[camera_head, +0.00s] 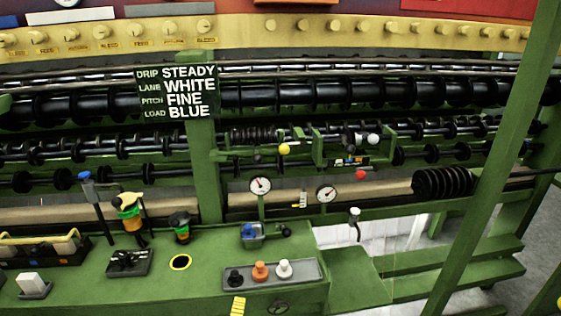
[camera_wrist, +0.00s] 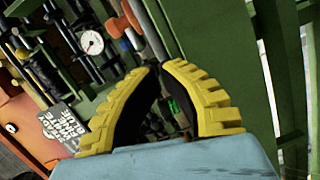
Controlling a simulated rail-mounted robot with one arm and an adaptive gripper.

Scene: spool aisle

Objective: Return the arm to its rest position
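My gripper (camera_wrist: 158,68) shows in the wrist view as two ridged yellow fingers with dark inner pads on a pale blue-grey body. The fingertips lean together almost to touching, and I see nothing held between them. Green frame parts and dark machinery show behind the fingers.
The green console (camera_head: 215,245) holds a tray (camera_head: 305,278) of three knobs, a blue-handled lever (camera_head: 86,176) and a yellow-topped item (camera_head: 128,205). A sign (camera_head: 178,92) hangs before rollers; it also shows tilted in the wrist view (camera_wrist: 62,124). A green post (camera_head: 497,155) slants at right.

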